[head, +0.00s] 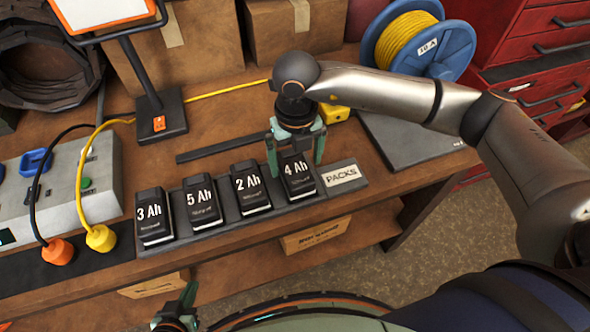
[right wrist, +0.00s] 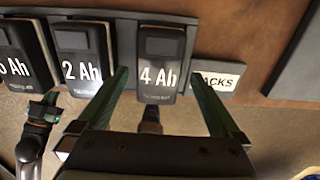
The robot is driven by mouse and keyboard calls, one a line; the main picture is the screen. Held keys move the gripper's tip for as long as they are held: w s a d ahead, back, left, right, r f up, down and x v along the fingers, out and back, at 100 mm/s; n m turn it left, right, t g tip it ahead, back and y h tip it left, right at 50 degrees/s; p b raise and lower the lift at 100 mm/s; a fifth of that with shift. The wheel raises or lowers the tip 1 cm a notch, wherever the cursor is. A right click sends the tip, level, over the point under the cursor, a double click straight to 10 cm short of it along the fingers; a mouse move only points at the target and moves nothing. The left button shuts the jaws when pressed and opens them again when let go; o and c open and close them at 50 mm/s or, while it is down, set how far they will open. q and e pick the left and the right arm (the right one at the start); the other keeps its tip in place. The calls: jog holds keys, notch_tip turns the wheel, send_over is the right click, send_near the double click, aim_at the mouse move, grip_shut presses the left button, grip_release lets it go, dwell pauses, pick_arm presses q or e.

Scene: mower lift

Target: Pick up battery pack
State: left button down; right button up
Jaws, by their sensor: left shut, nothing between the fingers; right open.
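Several black battery packs stand in a row on a dark tray on the workbench. They are marked 3 Ah (head: 153,216), 5 Ah (head: 203,202), 2 Ah (head: 250,188) and 4 Ah (head: 297,177). My right gripper (head: 295,158) is open above the 4 Ah pack, with a green finger on each side of it. In the right wrist view the 4 Ah pack (right wrist: 160,70) shows between the two fingers, with gaps on both sides. My left gripper (head: 186,300) is shut and empty, low in front of the bench. It also shows in the right wrist view (right wrist: 45,105).
A "PACKS" label (head: 343,175) sits at the tray's right end. A grey control box (head: 65,185) with cables stands at left, a stand with a screen (head: 158,115) behind. A blue cable reel (head: 440,50), cardboard boxes (head: 290,25) and a red drawer cabinet (head: 535,50) are at the back.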

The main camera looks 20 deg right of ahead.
jog(key=shift+f, duration=1.4)
jog(key=shift+a, duration=0.1)
jog(key=shift+c, duration=0.4)
jog(key=shift+w, duration=0.1)
grip_shut()
jog(key=shift+r, duration=0.1)
